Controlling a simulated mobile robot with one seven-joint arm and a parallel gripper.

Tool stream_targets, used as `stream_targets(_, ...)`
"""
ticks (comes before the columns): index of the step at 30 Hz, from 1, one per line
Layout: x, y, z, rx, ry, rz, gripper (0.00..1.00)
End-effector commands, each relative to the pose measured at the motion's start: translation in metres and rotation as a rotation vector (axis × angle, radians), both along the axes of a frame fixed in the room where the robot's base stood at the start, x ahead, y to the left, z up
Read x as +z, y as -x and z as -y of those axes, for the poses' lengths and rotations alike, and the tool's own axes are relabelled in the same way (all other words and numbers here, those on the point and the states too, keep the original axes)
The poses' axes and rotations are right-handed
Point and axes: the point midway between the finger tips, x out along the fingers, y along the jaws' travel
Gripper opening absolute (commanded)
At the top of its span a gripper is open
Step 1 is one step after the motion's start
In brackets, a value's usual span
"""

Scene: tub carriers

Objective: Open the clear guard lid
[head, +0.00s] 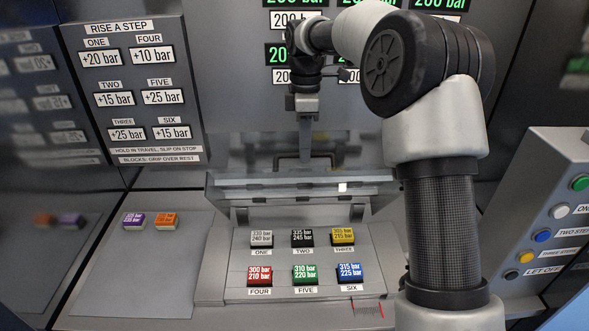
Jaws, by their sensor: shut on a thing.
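The clear guard lid (250,182) is a see-through panel with a pale edge behind the coloured blocks. It appears raised at a tilt, clear of the blocks; its exact angle is hard to tell. A dark bar handle (286,162) shows at its upper part. My gripper (305,151) points down from above and is shut on this handle. The fingertips are small and partly blurred against the grey behind.
Below the lid, a grey panel (239,290) holds white, black, yellow, red, green and blue blocks. Purple (133,219) and orange (166,221) blocks lie on the left shelf. A button console (547,200) stands right. My arm blocks the right-hand middle.

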Motion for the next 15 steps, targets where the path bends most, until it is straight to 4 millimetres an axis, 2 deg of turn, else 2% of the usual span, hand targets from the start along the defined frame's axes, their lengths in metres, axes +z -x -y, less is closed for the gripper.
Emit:
stream_targets(1, -0.007, -0.009, 0.002, 0.0, 0.0, -0.003, 0.0)
stream_targets(6, -0.001, -0.027, 0.005, 0.001, 0.001, -0.006, 0.0)
stream_targets(15, 0.002, -0.041, 0.006, 0.003, 0.003, -0.012, 0.0)
